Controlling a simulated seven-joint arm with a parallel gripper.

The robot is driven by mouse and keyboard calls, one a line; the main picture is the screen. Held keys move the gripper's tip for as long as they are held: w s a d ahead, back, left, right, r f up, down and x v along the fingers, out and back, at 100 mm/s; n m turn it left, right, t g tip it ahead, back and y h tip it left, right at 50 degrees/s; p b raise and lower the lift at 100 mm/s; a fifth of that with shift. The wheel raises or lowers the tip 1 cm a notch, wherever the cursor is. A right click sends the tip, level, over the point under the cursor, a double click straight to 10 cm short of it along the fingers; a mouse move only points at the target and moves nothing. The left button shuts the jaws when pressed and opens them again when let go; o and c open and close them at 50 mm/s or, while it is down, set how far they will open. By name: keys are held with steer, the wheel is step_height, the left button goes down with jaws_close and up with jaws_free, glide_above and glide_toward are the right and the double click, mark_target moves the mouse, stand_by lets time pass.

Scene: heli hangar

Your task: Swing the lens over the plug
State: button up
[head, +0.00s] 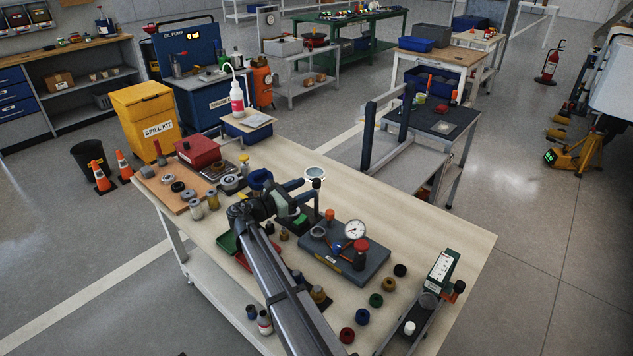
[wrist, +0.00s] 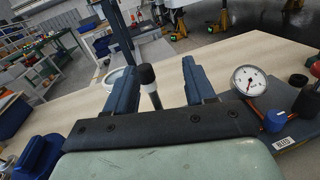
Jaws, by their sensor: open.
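A round lens (head: 315,173) with a pale rim sits near the back edge of the wooden bench; it also shows in the wrist view (wrist: 117,77), partly behind a finger. An upright post with a black knob (head: 316,184) stands beside it; in the wrist view the knob (wrist: 147,74) is between my fingers, with space on both sides. My gripper (head: 302,190) is open, its blue fingers (wrist: 158,72) either side of the post. I cannot tell which small part is the plug; the lens's surroundings are partly hidden by my gripper.
A grey plate with a dial gauge (head: 354,229) lies right of my gripper; the gauge also shows in the wrist view (wrist: 249,80). Several coloured caps lie in front. A red box (head: 198,151) and jars stand left.

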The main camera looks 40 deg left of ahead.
mark_target(313, 183)
steer(key=s+a+f+n+y, duration=0.1)
steer(key=s+a+f+n, duration=0.1)
steer(key=s+a, duration=0.25)
steer(key=w+d, duration=0.1)
steer(key=w, duration=0.3)
steer(key=w+d, duration=0.1)
steer(key=w, duration=0.3)
steer(key=w+d, duration=0.1)
steer(key=w, duration=0.4)
steer(key=shift+f, duration=0.1)
steer(key=shift+c, duration=0.4)
jaws_close()
